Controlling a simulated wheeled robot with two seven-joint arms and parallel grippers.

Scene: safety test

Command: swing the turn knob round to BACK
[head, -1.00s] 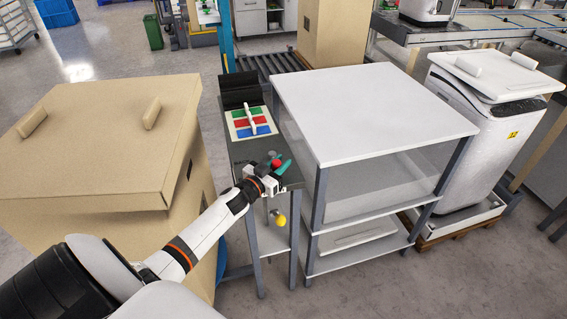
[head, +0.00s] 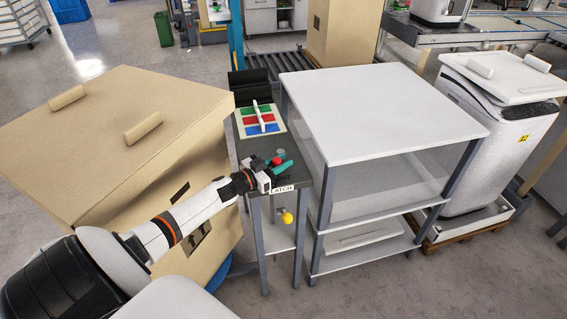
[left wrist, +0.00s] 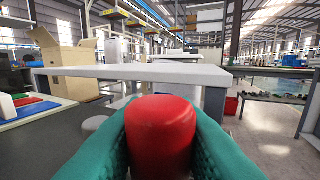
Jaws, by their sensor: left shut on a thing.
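The small dark stand (head: 244,150) has a red knob (head: 276,160) near its front end. My left gripper (head: 279,167) is at this knob, with its teal fingers shut around it. In the left wrist view the red knob (left wrist: 160,135) fills the space between both teal fingers. The fingers hide its sides and base. A grey round knob (head: 281,153) stands just behind it. A front plate reads "LATCH" (head: 282,189); another label beside it is mostly covered, so I cannot read BACK anywhere. My right gripper is not in view.
A panel with green, red and blue fields (head: 270,129) and a white bar lies farther back on the stand. A yellow ball (head: 286,216) hangs below its front. A cardboard box (head: 110,150) is close at left, a white-topped shelf (head: 380,110) at right.

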